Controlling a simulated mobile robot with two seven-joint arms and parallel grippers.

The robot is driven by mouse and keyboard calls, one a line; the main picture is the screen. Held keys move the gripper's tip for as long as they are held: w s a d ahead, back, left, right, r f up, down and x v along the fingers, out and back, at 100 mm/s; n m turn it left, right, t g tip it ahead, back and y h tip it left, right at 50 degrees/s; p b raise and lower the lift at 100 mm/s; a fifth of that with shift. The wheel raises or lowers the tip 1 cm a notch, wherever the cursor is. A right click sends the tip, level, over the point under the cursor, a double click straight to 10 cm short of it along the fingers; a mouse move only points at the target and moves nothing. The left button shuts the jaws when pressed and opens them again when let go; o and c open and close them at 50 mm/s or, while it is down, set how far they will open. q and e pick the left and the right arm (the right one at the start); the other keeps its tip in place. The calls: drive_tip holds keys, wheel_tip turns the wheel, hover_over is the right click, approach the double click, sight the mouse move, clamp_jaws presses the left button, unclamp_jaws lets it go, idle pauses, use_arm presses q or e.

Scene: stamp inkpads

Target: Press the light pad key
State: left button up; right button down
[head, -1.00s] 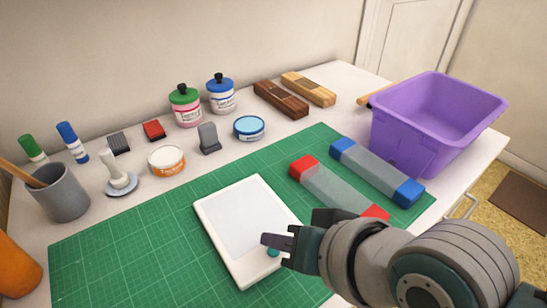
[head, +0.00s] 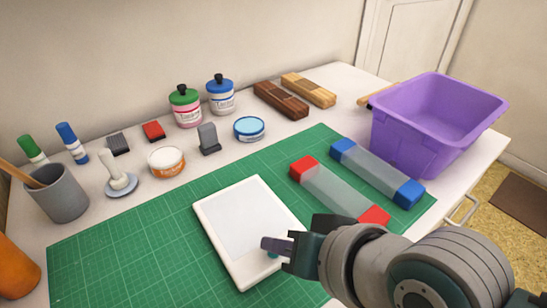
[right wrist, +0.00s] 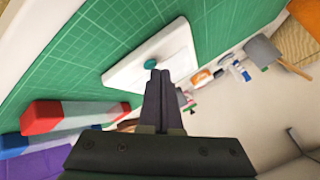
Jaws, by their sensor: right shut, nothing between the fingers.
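The white light pad (head: 240,222) lies on the green cutting mat (head: 105,253), and its panel looks pale grey. Its round teal key (head: 272,255) is near the pad's near right corner, partly hidden by my right gripper (head: 265,243) in the head view. The right wrist view shows the key (right wrist: 151,64) just beyond the fingertips (right wrist: 160,75). The right fingers are shut together, with nothing between them. I cannot tell whether the tips touch the key. My left gripper is not in view.
Two clear cases, one with red ends (head: 303,168) and one with blue ends (head: 407,193), lie right of the pad. A purple bin (head: 405,135) stands at the right. Inkpads, stamps, bottles and a grey cup (head: 62,198) stand behind and left. The mat's left part is clear.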

idle(0.3)
drive_tip(key=shift+f, duration=0.2)
idle(0.3)
drive_tip(key=shift+r+p, duration=0.65)
drive_tip(key=shift+p, duration=0.15)
wheel_tip(320, 180, up, 6)
drive_tip(key=p, duration=0.6)
